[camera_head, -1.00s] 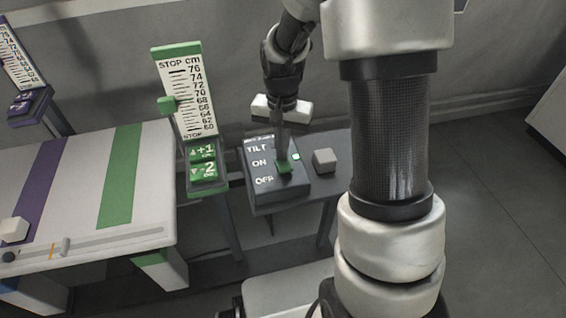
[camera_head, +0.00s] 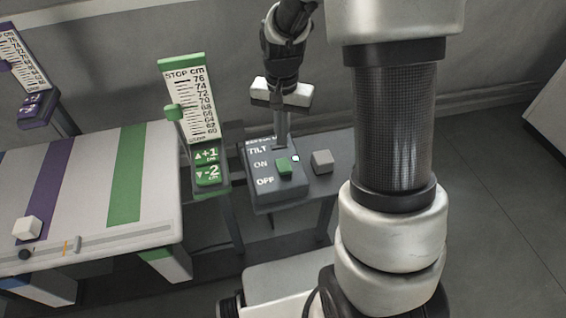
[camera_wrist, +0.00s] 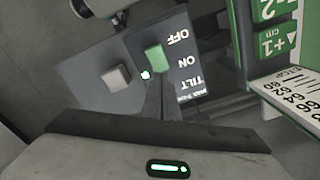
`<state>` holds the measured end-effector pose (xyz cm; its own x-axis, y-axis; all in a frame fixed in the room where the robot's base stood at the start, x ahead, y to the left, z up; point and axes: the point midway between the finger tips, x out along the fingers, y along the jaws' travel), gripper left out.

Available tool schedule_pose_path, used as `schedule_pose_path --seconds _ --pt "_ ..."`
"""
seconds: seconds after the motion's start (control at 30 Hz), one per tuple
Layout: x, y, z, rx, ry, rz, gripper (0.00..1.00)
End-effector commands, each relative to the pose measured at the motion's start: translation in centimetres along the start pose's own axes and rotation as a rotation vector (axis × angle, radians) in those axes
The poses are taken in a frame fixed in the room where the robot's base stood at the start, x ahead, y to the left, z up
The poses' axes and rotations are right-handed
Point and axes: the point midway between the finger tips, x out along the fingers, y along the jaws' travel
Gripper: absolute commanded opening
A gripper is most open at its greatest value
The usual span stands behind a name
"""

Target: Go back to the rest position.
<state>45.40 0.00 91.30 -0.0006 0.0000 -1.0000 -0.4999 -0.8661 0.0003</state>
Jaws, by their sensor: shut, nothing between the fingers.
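My gripper (camera_head: 281,142) is shut and empty. In the head view its fingertips are just above the top part of the dark tilt switch box (camera_head: 279,195), near the word TILT. The box carries a green switch knob (camera_head: 284,166) beside the word ON and a small lit lamp (camera_head: 296,158). In the wrist view my gripper (camera_wrist: 158,80) points at the box, with the green knob (camera_wrist: 155,58) close beyond its tips. Whether the fingers touch the box cannot be told.
A grey cube (camera_head: 322,162) sits on the small stand right of the box. A green-topped height scale (camera_head: 190,100) with +1 and -2 buttons stands to the left. A striped table (camera_head: 95,190) with a white block (camera_head: 27,228) is at far left. Floor on the right is clear.

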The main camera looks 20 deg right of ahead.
Motion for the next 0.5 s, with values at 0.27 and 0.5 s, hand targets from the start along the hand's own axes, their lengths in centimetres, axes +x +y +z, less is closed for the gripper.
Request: schedule_pose_path --seconds 0.27,0.5 --pt "0.0 0.0 0.0 0.000 0.000 0.000 0.00" --pt "-3.3 0.4 0.8 -0.043 0.045 -0.025 0.00"
